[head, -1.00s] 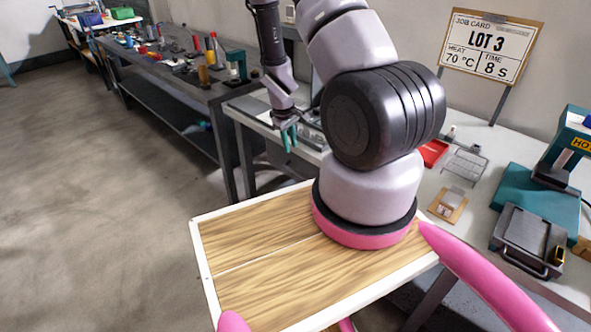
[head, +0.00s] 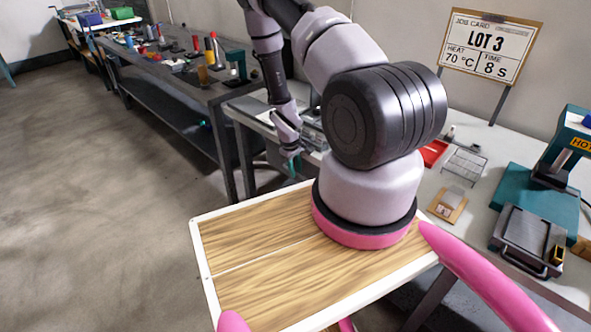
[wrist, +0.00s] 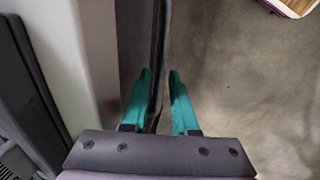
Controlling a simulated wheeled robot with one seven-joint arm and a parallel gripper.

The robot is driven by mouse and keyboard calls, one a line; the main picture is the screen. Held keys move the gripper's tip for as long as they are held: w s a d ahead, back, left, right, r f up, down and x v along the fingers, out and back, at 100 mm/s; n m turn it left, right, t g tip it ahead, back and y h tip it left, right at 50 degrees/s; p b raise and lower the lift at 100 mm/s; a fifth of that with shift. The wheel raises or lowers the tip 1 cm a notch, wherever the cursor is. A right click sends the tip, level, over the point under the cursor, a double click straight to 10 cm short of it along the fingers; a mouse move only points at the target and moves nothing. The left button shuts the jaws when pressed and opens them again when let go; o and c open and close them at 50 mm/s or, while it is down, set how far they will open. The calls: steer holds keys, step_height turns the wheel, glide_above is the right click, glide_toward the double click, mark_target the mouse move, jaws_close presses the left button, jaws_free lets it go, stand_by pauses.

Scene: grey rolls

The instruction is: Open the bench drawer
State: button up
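My gripper (head: 290,160) hangs low at the front edge of the pale bench in the head view, left of my arm's base. In the wrist view its two teal fingers (wrist: 161,78) point away from me and stand apart. A long dark bar (wrist: 161,40), seemingly the drawer's handle or front edge, runs between them. The right finger shows a narrow gap to the bar; I cannot tell whether the left finger touches it. The drawer itself cannot be made out clearly; my arm hides part of the bench front in the head view.
The pale bench top (head: 480,150) carries a red tray (head: 434,151), a wire rack (head: 464,166) and a teal press (head: 545,190). A dark workbench (head: 150,75) with tools stands at the left. The floor (head: 90,180) before it is clear.

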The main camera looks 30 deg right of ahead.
jaws_close()
stand_by(1.4)
